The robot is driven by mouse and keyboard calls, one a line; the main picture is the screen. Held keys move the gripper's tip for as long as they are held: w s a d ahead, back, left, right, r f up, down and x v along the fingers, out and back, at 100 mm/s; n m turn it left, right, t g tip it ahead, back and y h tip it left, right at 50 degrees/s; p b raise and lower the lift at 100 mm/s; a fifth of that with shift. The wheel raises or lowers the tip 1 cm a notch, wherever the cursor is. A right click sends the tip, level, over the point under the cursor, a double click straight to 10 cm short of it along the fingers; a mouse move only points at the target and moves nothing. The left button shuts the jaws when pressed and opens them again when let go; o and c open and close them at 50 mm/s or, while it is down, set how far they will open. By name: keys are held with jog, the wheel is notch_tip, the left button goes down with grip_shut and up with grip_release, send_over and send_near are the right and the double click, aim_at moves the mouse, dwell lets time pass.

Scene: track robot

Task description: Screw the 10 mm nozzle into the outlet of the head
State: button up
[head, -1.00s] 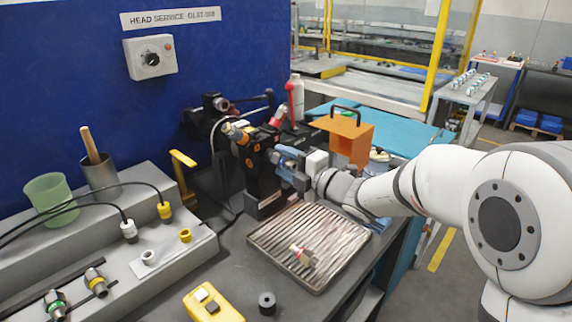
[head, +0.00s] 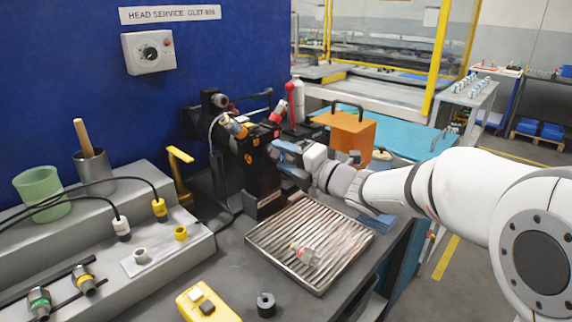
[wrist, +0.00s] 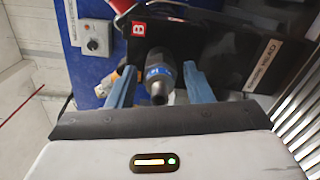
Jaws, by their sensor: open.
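The black head (head: 262,172) stands on the bench behind the drip grate. In the wrist view its dark body (wrist: 215,40) carries a red B label. A dark nozzle with a blue band (wrist: 160,76) points out from the head toward the wrist camera; I cannot read its size, and its joint with the head is not clear. My gripper (head: 287,158) is open in front of the head. In the wrist view its blue fingers (wrist: 158,88) stand on either side of the nozzle, with visible gaps.
The drip grate (head: 270,243) lies below the gripper. An orange box (head: 346,132) and a red-topped lever (head: 290,92) stand close behind. Green-banded (head: 40,302) and yellow-banded (head: 86,281) nozzles lie on the left step. A yellow device (head: 207,302) and black ring (head: 266,304) lie in front.

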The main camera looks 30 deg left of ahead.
jog(key=shift+f+n+b, duration=0.15)
jog(key=shift+n+b, duration=2.55)
jog(key=shift+b, duration=1.55)
jog(key=n+b, duration=0.3)
jog(key=b, duration=0.1)
jog(key=shift+r+n+b, duration=0.2)
jog(key=shift+n+b, duration=0.2)
jog(key=shift+b, duration=0.05)
jog(key=shift+f+n+b, duration=0.15)
jog(key=shift+n+b, duration=0.15)
jog(key=shift+b, duration=0.2)
jog(key=n+b, duration=0.2)
jog(key=shift+b, duration=0.3)
jog(key=n+b, duration=0.8)
jog(key=b, duration=0.1)
jog(key=shift+n, duration=0.7)
